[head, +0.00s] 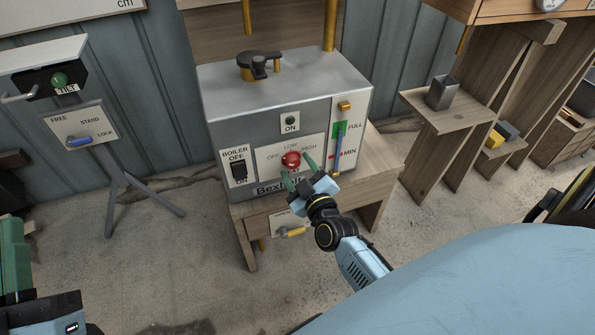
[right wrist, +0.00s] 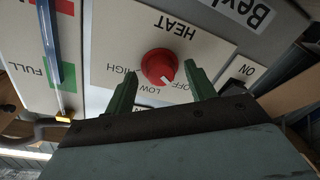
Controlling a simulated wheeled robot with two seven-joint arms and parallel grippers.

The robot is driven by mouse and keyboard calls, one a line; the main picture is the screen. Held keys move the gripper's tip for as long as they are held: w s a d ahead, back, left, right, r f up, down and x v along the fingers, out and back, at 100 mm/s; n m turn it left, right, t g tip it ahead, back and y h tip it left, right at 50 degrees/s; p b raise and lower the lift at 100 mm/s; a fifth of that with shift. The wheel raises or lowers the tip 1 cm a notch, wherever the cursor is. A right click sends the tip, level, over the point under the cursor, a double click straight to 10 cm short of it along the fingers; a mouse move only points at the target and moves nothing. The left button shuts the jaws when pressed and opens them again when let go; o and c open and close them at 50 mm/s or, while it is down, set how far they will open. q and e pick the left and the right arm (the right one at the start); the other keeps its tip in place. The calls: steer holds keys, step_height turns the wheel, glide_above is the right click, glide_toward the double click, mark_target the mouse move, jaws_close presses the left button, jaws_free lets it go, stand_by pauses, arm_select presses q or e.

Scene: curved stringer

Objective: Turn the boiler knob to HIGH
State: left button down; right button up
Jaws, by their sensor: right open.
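The boiler (head: 285,88) is a grey metal box on a wooden stand. Its round red knob (head: 291,160) sits on a white front panel among OFF, LOW and HIGH labels. In the right wrist view the red knob (right wrist: 158,66) shows a white mark pointing between LOW and OFF, nearer OFF. My right gripper (head: 297,171) is open at the panel; in the right wrist view its green fingers (right wrist: 160,88) stand apart, one toward either side of the knob. I cannot tell whether they touch it. My left gripper (head: 17,255) shows partly at the lower left edge, its opening hidden.
A black power switch (head: 239,170) is left of the knob, and a sight gauge (head: 338,150) with FULL and MIN marks is right. A black-handled cap (head: 258,65) tops the boiler. A tilt stand (head: 84,128) stands left. Wooden shelves (head: 450,110) stand right.

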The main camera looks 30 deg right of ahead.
steer(key=shift+w, duration=0.25)
steer(key=shift+c, duration=0.3)
steer(key=c, duration=0.9)
